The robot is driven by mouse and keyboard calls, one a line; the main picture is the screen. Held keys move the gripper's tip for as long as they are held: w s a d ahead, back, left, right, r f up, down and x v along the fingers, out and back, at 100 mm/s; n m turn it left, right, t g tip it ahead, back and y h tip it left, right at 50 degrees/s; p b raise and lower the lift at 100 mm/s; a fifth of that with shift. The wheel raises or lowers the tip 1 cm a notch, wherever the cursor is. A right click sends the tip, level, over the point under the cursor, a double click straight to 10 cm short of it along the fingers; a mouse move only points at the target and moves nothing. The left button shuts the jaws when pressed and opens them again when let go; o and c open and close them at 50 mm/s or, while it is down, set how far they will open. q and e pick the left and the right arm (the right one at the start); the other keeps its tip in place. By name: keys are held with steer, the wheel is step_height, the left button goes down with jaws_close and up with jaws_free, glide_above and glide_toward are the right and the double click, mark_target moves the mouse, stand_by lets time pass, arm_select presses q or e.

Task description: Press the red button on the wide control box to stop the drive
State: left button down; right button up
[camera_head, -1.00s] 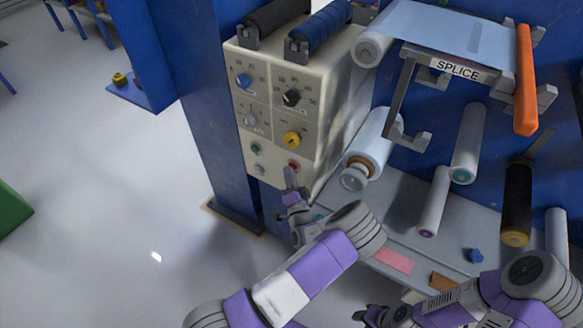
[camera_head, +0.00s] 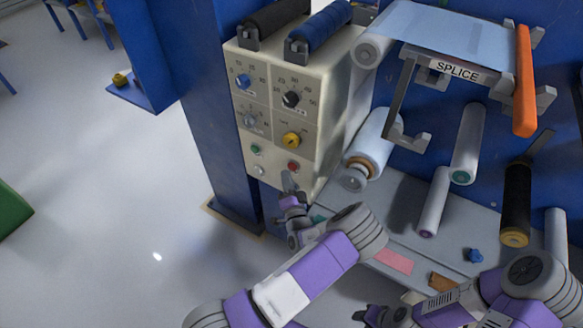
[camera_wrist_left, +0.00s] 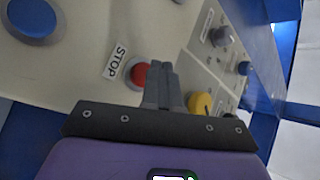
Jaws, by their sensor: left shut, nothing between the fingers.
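The wide control box (camera_head: 318,120) is beige, with knobs and small buttons on its front. The red button (camera_head: 293,167) sits low on that front, towards the right. In the left wrist view the red button (camera_wrist_left: 139,73) is beside a STOP label (camera_wrist_left: 115,61), partly behind my fingers. My left gripper (camera_head: 287,180) is shut and empty, its tips just below the red button in the head view. In the left wrist view its fingers (camera_wrist_left: 163,72) overlap the button's edge; I cannot tell whether they touch. My right gripper (camera_head: 366,313) is low in the head view, its jaws unclear.
A yellow knob (camera_head: 291,139) is above the red button, and a green button (camera_head: 255,149) and a white button (camera_head: 258,169) are to its left. A film roll (camera_head: 375,138) stands out right of the box. A blue post (camera_head: 205,110) is on the left.

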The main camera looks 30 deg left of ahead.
arm_select(q)
steer(key=shift+s+a+p, duration=0.2)
steer(key=shift+s+p, duration=0.1)
steer(key=shift+s, duration=2.2)
steer(key=s+d+f+n+g+h+p, duration=0.15)
steer(key=s+f+n+g+h, duration=0.45)
steer(key=f, duration=0.9)
steer(key=s+d+f+g+h+p, duration=0.2)
steer(key=s+d+g+h, duration=0.4)
steer(key=s+d, duration=0.3)
steer(key=s+d+r+g+h+p, duration=0.1)
steer(key=s+d+r+g+h, duration=0.2)
steer(key=s+d+r+h, duration=0.2)
steer(key=d, duration=0.3)
steer(key=shift+d, duration=0.4)
steer(key=shift+s+a, duration=0.1)
steer(key=shift+s, duration=0.05)
